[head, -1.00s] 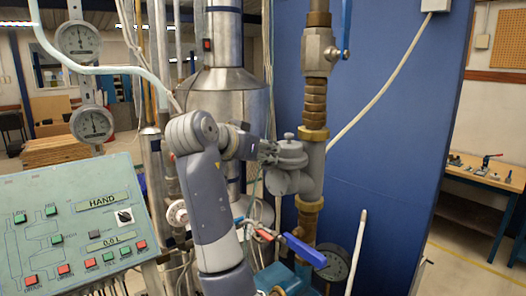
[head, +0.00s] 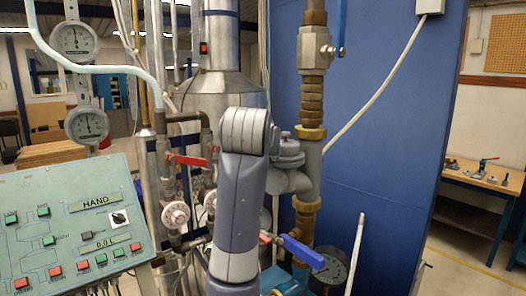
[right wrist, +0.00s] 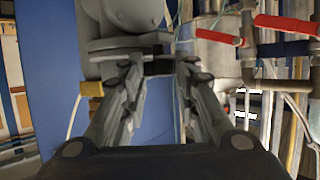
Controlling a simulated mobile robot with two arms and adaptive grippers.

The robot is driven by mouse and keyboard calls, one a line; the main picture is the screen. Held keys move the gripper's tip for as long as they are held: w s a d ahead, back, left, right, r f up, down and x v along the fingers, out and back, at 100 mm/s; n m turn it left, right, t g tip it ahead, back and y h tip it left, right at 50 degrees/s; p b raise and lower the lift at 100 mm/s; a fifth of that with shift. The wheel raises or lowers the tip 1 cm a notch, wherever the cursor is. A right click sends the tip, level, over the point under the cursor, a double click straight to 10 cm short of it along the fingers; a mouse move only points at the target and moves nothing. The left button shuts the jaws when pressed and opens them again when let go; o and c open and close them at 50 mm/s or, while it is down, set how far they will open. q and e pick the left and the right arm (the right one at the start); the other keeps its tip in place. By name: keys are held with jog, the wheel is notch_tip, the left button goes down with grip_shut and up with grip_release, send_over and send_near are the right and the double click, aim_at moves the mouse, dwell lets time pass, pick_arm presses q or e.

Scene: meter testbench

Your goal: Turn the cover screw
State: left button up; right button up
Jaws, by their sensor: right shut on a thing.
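The grey meter housing (head: 290,152) sits on the vertical brass pipe in the head view, partly hidden by my right arm. In the right wrist view the grey housing (right wrist: 128,14) is at the upper left, with a flat flange below it. My right gripper (right wrist: 158,70) is at that flange, its two fingers on either side of a small dark piece, which looks like the cover screw (right wrist: 158,67). The gripper is shut on it. The screw's exact shape is hard to make out. In the head view my arm hides this gripper. My left gripper is not in view.
Red-handled valves (head: 187,159) and a blue valve lever (head: 302,251) are close to my arm. A control panel (head: 70,222) stands at the left. A blue wall panel (head: 390,130) is behind the pipe. A workbench (head: 484,186) is at the far right.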

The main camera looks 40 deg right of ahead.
jog(key=o, duration=1.1)
jog(key=shift+c, duration=0.2)
jog(key=shift+r, duration=0.1)
jog(key=v, duration=1.2)
